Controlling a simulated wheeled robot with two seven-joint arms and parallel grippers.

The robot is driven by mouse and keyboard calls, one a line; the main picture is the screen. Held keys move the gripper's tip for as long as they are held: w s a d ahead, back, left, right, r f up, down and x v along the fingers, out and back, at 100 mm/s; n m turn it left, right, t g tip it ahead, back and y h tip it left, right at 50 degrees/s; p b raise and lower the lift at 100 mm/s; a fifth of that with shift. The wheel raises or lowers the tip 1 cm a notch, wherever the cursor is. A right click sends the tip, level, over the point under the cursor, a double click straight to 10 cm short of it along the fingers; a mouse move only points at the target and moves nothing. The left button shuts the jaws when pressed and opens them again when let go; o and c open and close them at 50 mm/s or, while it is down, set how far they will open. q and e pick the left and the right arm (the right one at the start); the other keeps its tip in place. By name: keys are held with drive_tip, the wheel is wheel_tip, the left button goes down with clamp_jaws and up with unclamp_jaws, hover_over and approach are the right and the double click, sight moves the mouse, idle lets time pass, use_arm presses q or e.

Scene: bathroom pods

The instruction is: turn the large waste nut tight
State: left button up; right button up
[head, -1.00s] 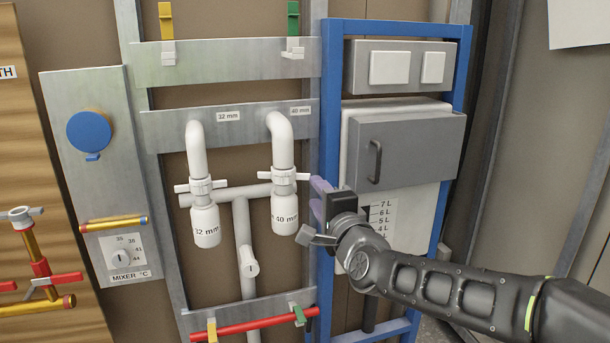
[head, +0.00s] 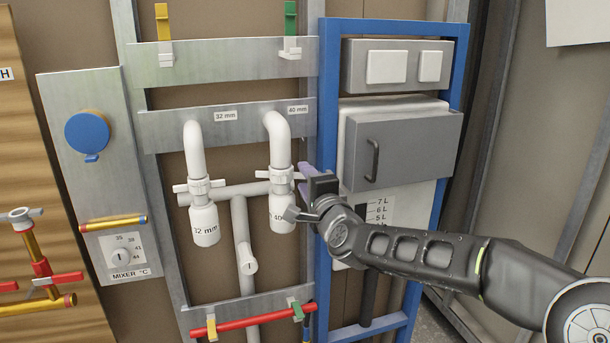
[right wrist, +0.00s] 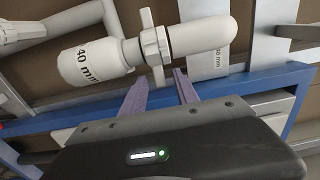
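The large waste nut (head: 281,175) is the white winged collar on the 40 mm waste pipe, above the white trap body marked 40 mm (head: 280,212). In the right wrist view the nut (right wrist: 154,45) lies just beyond the fingertips, with a wing pointing towards the gap between them. My right gripper (head: 304,172) is just right of the nut in the head view. In the head view my gripper partly covers the right side of the 40 mm body. My left gripper is not in view.
A similar 32 mm waste with a winged nut (head: 200,186) stands to the left. A blue frame (head: 328,110) with a grey-doored box (head: 410,150) is close on the right. A red bar (head: 240,323) runs below. A mixer panel (head: 90,190) is further left.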

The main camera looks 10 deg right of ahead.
drive_tip(key=shift+w, duration=0.35)
drive_tip(key=shift+c, duration=0.4)
clamp_jaws()
